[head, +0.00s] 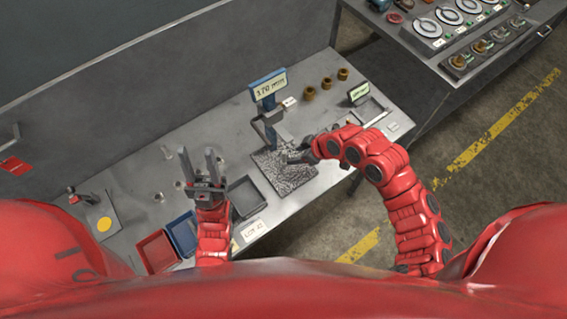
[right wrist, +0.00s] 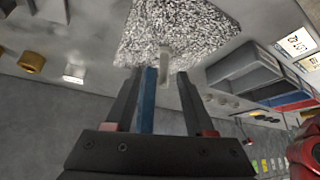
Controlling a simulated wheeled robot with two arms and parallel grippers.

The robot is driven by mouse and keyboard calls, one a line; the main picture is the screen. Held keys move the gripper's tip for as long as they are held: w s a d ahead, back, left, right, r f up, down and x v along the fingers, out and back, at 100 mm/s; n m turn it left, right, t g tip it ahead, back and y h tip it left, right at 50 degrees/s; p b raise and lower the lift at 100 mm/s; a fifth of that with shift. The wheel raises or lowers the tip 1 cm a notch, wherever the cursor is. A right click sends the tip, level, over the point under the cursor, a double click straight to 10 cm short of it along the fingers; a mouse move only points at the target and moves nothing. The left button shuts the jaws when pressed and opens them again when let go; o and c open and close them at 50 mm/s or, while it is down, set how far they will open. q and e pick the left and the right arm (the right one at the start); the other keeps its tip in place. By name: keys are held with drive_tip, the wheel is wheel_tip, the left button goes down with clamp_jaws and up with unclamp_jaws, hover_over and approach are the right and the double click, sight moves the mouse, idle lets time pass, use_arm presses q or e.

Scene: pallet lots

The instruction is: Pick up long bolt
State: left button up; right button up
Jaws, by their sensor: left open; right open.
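I cannot single out the long bolt with certainty. In the right wrist view a pale, narrow piece (right wrist: 165,62) shows just beyond and between the fingertips, at the edge of the speckled grey mat (right wrist: 180,25); it may be a bolt. My right gripper (right wrist: 160,78) is open, and in the head view it is over the mat (head: 290,180), beside the blue stand (head: 268,88). Whether it touches the pale piece is unclear. My left gripper (head: 197,153) is open and empty, pointing up the picture over the bench.
Small pale parts (head: 165,152) lie on the bench left of my left gripper. A dark tray (head: 246,196), a blue bin (head: 183,234) and a red bin (head: 157,250) line the front. Several brass bushings (head: 326,83) stand behind. A second table (head: 430,55) is at upper right.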

drive_tip(key=shift+w+a+f, duration=0.1)
drive_tip(key=shift+a+f, duration=0.2)
drive_tip(key=shift+f, duration=0.25)
drive_tip(key=b+x, duration=0.3)
drive_tip(key=a+b+x, duration=0.1)
drive_tip(key=x, duration=0.1)
drive_tip(key=shift+r, duration=0.3)
clamp_jaws()
